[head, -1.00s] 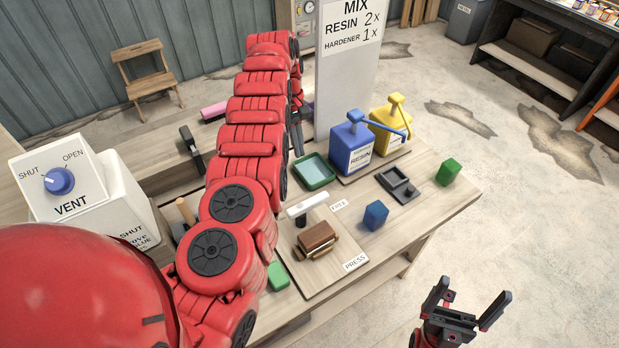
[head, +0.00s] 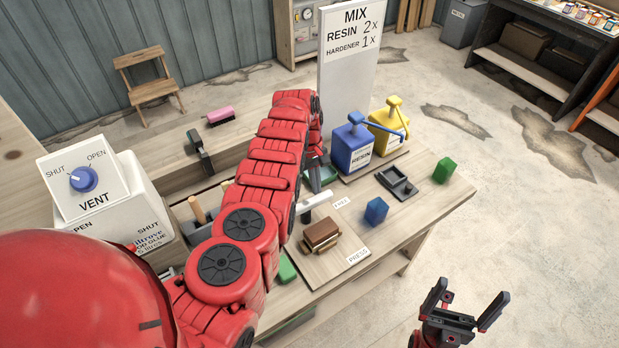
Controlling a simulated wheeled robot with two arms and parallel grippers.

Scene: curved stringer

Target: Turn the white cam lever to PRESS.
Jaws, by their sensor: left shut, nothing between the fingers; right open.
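The white cam lever (head: 318,199) stands on a wooden board, its white bar nearer the FREE label (head: 340,203) than the PRESS label (head: 358,255). My arm hides part of its left side. A brown block assembly (head: 320,235) sits on the board in front of the lever. My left gripper (head: 314,178) is shut and empty, pointing down just behind the lever; I cannot tell whether it touches it. My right gripper (head: 462,300) is open and empty, off the table's front right edge.
Blue resin (head: 352,150) and yellow (head: 387,125) pump bottles stand behind, before the MIX sign (head: 345,85). A black tray (head: 397,183), blue block (head: 376,211) and green block (head: 445,170) lie to the right. A VENT box (head: 85,185) stands at left.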

